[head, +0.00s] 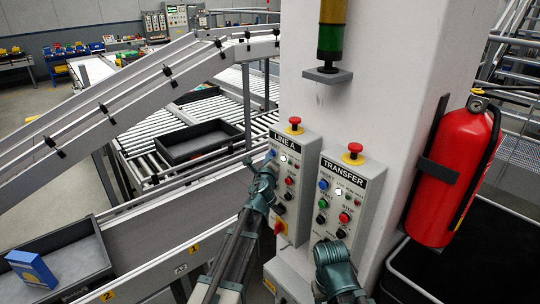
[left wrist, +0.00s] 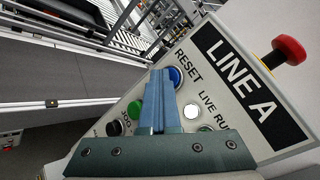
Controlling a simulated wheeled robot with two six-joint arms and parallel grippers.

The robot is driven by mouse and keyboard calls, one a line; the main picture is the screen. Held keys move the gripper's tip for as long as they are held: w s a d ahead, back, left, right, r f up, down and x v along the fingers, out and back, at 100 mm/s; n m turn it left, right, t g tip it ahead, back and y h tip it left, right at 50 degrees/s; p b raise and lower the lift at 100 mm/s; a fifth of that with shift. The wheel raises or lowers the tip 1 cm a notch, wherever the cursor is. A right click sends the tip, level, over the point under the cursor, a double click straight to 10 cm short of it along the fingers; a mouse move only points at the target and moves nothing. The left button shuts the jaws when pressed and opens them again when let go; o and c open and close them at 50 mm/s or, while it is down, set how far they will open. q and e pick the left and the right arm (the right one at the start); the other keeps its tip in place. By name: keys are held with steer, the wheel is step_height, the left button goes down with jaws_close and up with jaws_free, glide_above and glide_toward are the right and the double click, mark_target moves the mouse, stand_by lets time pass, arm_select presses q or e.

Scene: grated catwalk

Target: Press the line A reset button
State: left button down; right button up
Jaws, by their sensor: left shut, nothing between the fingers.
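The LINE A panel (head: 298,150) is a light grey box on the white column, with a red mushroom button on top. Its blue RESET button (left wrist: 176,77) shows in the left wrist view beside the label, partly covered by my fingertips. My left gripper (head: 269,158) is shut and empty, its tips at the panel's upper left; it also shows in the left wrist view (left wrist: 163,73). I cannot tell whether the tips touch the button. My right gripper (head: 330,246) is low in front of the TRANSFER panel, its fingers not clear.
The TRANSFER panel (head: 345,195) stands right beside LINE A, with its own blue button and red mushroom button (head: 353,152). In the left wrist view a green button (left wrist: 135,111) and a white light (left wrist: 192,111) flank my fingers. A fire extinguisher (head: 453,170) hangs at right. Conveyors lie left.

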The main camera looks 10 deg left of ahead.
arm_select(q)
steer(key=shift+s, duration=0.15)
steer(key=shift+s+a, duration=0.7)
steer(key=shift+s, duration=0.1)
steer(key=shift+s+a, duration=0.8)
steer(key=shift+s, duration=0.2)
steer(key=shift+s+a, duration=0.75)
steer(key=shift+s, duration=0.25)
